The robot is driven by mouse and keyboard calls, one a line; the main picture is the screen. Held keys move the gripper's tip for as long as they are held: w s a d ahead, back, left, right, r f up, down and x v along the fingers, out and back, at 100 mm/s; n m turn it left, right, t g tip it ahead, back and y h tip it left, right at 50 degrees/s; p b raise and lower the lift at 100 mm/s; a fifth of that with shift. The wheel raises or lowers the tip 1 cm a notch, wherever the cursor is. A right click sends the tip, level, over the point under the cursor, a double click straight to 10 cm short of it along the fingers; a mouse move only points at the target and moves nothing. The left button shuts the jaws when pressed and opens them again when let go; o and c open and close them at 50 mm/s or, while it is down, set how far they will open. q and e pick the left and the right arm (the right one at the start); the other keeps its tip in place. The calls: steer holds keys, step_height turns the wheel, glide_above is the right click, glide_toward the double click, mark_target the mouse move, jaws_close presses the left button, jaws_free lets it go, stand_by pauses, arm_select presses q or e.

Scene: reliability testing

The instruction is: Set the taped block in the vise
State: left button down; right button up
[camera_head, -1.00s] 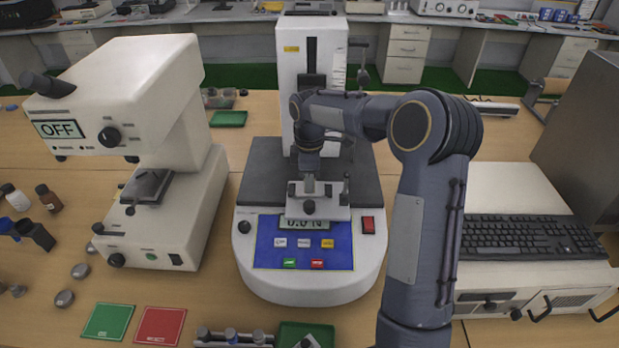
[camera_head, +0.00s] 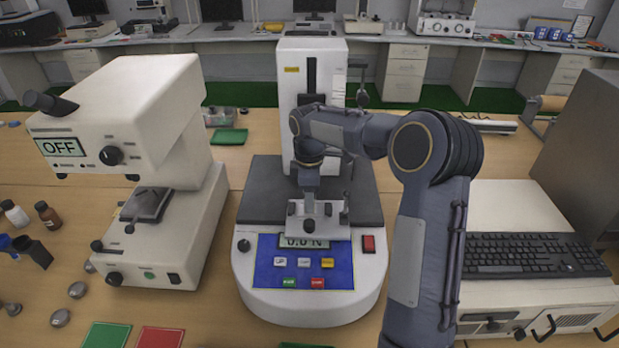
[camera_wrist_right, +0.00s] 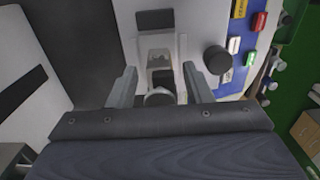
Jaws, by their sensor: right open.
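The vise (camera_head: 318,222) is a small light-metal clamp with a dark knob, on the base of the white test stand in the middle of the head view. My right gripper (camera_head: 309,190) is directly above it, pointing down. In the right wrist view my right gripper (camera_wrist_right: 158,80) is open, one finger on each side of a light-metal part of the vise (camera_wrist_right: 157,48) with a dark square opening. A small light piece shows below the gripper, but I cannot tell whether it is the taped block. My left gripper is not in view.
The test stand (camera_head: 310,300) has a blue button panel in front. A white instrument (camera_head: 150,235) marked OFF stands left. A keyboard (camera_head: 530,255) lies right. Green (camera_head: 106,334) and red (camera_head: 160,337) mats lie front left, near bottles and small metal discs.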

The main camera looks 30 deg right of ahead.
step_height(320, 180, up, 10)
steer(key=shift+f, duration=0.1)
steer(key=shift+r, duration=0.55)
steer(key=shift+s+r, duration=0.15)
steer(key=s+a+r+m+t+y, duration=0.1)
steer(key=s+a+m, duration=0.15)
steer(key=s, duration=0.55)
steer(key=s+a+r+m+t+y, duration=0.15)
steer(key=s+m, duration=0.25)
steer(key=s, duration=0.4)
steer(key=s+a+f+m+t, duration=0.1)
steer(key=s+a+f+m, duration=0.2)
steer(key=s, duration=0.3)
steer(key=s+a+f+m+t+y, duration=0.1)
steer(key=s+a+f+m+t, duration=0.1)
steer(key=s+a+f+m, duration=0.2)
steer(key=s+f, duration=0.1)
steer(key=s, duration=0.1)
steer(key=shift+s+a+f, duration=0.3)
steer(key=shift+s, duration=0.1)
steer(key=shift+d, duration=0.1)
